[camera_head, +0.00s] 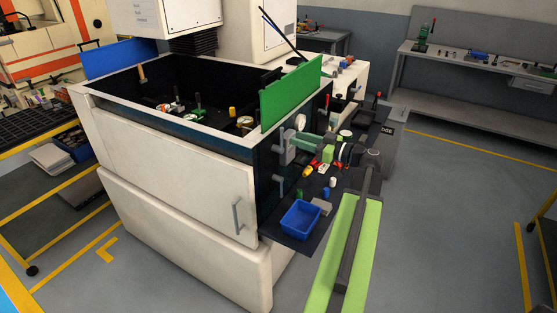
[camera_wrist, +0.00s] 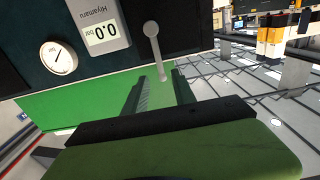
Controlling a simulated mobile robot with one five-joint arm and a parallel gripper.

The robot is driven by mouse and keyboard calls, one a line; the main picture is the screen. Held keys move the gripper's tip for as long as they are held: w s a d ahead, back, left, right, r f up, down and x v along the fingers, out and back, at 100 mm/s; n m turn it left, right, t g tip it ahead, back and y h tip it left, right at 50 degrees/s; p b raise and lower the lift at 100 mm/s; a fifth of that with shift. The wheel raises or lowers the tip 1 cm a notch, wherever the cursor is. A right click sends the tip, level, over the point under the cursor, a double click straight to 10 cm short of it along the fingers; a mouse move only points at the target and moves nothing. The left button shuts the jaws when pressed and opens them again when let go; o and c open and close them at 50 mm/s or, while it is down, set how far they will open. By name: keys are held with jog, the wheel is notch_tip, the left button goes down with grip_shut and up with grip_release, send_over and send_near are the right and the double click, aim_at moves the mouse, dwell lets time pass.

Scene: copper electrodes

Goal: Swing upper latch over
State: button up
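In the wrist view a grey latch lever (camera_wrist: 154,45) with a rounded head is on the dark side of the machine, its narrow end toward the green panel. My gripper (camera_wrist: 159,80) is open there, its two dark ribbed fingers spread with the lever's narrow end in line with the gap. I cannot tell whether they touch it. In the head view my gripper (camera_head: 304,141) reaches left to the machine's dark side, by a grey latch (camera_head: 282,146). A lower grey latch (camera_head: 279,186) sits below it. Fine contact there is too small to tell.
A green panel (camera_head: 291,93) stands upright over the tank edge, close above my gripper. A round gauge (camera_wrist: 60,58) and a grey display box (camera_wrist: 100,27) are beside the lever. A dark shelf with a blue bin (camera_head: 300,219) and small parts lies below my arm.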

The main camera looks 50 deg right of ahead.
jog(key=shift+x, duration=2.55)
jog(key=shift+a, duration=0.1)
jog(key=shift+w, duration=0.2)
jog(key=shift+c, duration=0.4)
grip_shut()
